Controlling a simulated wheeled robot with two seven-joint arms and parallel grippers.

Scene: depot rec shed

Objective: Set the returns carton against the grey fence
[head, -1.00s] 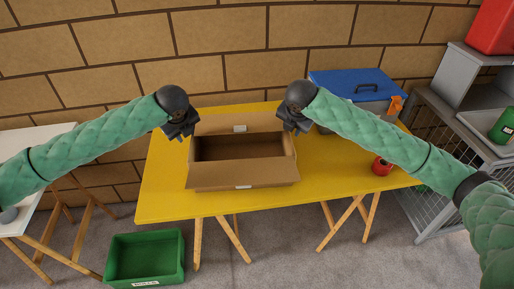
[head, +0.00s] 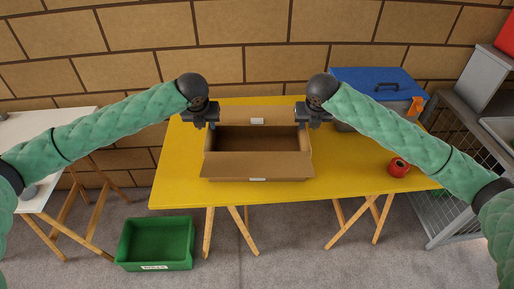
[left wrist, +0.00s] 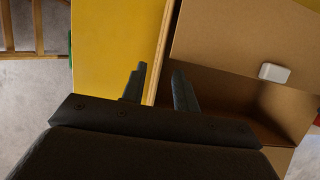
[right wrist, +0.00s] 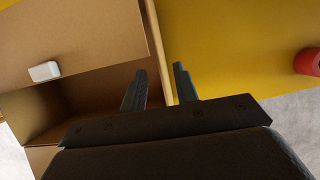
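The returns carton (head: 255,166), an open brown cardboard box with flaps spread, stands on the yellow table (head: 180,180). My left gripper (head: 206,125) is at its left side wall. In the left wrist view the carton (left wrist: 225,40) has its wall edge between my two parted fingers, with gaps showing. My right gripper (head: 306,124) is at the right side wall. In the right wrist view the carton's (right wrist: 75,45) wall edge likewise lies between parted fingers. I cannot make out a grey fence in any view.
A blue-lidded box (head: 372,85) stands on the table behind my right arm. A red round object (head: 398,167) lies near the table's right end. A green bin (head: 155,244) is on the floor. A grey wire cage (head: 447,218) stands right. The table left of the carton is clear.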

